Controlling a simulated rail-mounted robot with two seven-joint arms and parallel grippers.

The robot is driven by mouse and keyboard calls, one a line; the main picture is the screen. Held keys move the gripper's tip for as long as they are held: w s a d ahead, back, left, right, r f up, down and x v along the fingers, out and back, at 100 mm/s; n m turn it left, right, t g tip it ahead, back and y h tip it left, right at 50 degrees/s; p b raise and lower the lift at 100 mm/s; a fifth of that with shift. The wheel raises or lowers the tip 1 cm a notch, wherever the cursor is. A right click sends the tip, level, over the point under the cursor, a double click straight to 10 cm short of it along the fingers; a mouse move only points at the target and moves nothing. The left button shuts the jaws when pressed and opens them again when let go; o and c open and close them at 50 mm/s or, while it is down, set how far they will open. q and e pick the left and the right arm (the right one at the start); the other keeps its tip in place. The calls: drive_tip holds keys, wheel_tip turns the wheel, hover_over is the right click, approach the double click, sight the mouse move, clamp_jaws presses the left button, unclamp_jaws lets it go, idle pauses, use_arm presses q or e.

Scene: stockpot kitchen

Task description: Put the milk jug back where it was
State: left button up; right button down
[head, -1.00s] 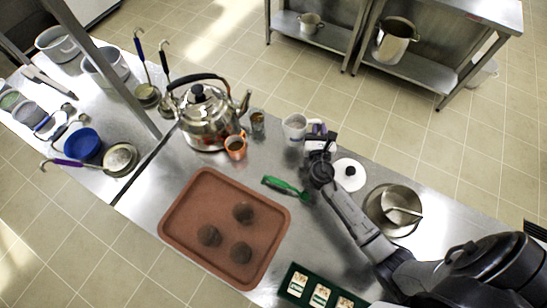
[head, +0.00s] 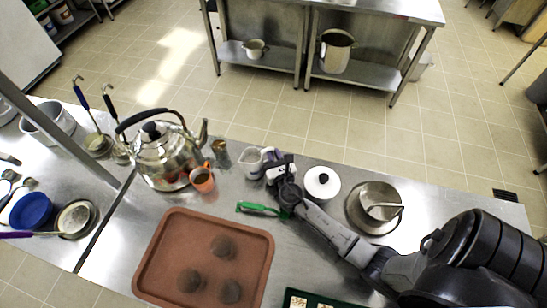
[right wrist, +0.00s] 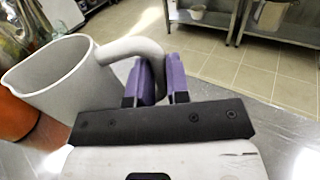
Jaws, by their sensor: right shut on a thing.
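The milk jug (head: 252,164) is a pale grey-white pitcher near the far edge of the steel counter. In the right wrist view the jug (right wrist: 52,82) is large at the left, looks roughly upright, and its open mouth shows. My right gripper (head: 276,170) is at the jug's right side. Its purple fingers (right wrist: 160,80) are shut on the jug's handle. The jug's base is cut off or hidden, so I cannot tell whether it touches the counter. My left gripper is not in view.
A small metal tin (head: 221,154), an orange cup (head: 202,180) and a large kettle (head: 165,158) stand left of the jug. A green-handled tool (head: 262,209) lies in front. A white lid (head: 322,184) and a steel pan (head: 364,222) are to the right. A brown tray (head: 160,257) is nearer.

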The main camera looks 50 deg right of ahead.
idle(0.3)
drive_tip(key=shift+f, duration=0.15)
drive_tip(key=c, duration=1.1)
unclamp_jaws()
